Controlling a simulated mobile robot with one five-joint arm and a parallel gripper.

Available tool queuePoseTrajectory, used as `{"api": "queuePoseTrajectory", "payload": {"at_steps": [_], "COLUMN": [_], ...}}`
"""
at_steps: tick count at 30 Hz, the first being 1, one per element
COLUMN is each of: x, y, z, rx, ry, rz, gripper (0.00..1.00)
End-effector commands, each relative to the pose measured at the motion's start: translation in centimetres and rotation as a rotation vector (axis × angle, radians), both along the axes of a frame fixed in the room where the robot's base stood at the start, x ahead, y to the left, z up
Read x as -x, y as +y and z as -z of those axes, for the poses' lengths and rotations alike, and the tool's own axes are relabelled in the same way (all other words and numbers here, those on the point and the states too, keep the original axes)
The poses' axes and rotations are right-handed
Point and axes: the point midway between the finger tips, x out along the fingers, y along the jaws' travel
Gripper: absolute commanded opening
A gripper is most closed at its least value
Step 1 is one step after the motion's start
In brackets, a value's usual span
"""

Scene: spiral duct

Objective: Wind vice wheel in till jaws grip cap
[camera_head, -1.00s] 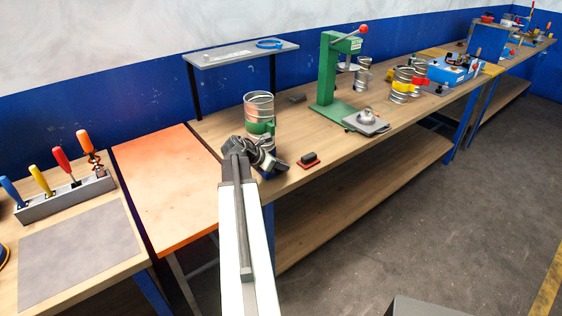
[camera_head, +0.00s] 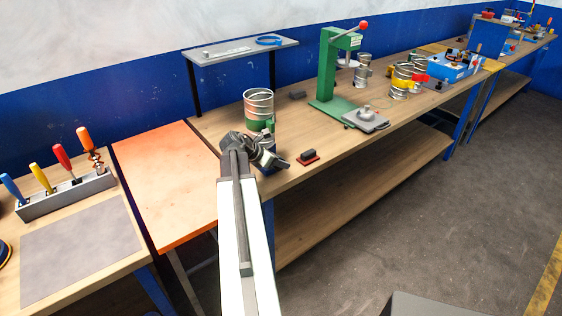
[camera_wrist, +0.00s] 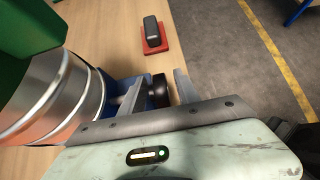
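The blue vice (camera_head: 268,169) stands at the near left end of the long bench, mostly hidden behind my gripper in the head view. In the wrist view, its blue body (camera_wrist: 122,87) shows with a dark round wheel (camera_wrist: 157,91). My gripper (camera_wrist: 158,90) is open, with one finger on each side of the wheel. A gap shows by the right finger; contact on the left is unclear. A ridged silver duct piece (camera_head: 258,106) with green on it stands just behind; it fills the left of the wrist view (camera_wrist: 62,100). I cannot make out the cap or jaws.
A black block on a red base (camera_head: 308,158) lies right of the vice. A green lever press (camera_head: 325,80) and a grey plate fixture (camera_head: 366,120) stand farther right. A raised grey shelf (camera_head: 220,54) stands behind. An orange-topped table (camera_head: 165,185) adjoins on the left.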

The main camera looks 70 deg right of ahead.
Motion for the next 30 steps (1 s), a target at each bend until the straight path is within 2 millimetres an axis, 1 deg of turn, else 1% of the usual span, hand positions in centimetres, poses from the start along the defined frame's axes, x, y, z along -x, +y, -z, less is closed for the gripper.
{"api": "queuePoseTrajectory", "payload": {"at_steps": [1, 6, 9, 13, 19, 21, 23, 27, 30], "x": [-0.3, -1.6, -2.4, -2.8, -2.8, -2.8, -2.8, -2.8, -2.8], "y": [0.5, 2.7, 3.8, 4.5, 4.4, 4.4, 4.4, 4.4, 4.4], "z": [-1.0, -3.4, -4.5, -4.8, -4.6, -5.1, -6.5, -11.7, -14.5], "rx": [0.0, 0.0, 0.0, 0.0, 0.0, 0.0, 0.0, 0.0, 0.0], "ry": [0.001, 0.0, 0.0, 0.0, 0.0, 0.0, 0.0, 0.0, 0.0], "rz": [-0.002, -0.003, -0.004, 0.0, 0.0, 0.0, 0.0, 0.0, 0.0], "gripper": [0.38, 0.38, 0.38, 0.38, 0.38, 0.38, 0.38, 0.38, 0.38]}}
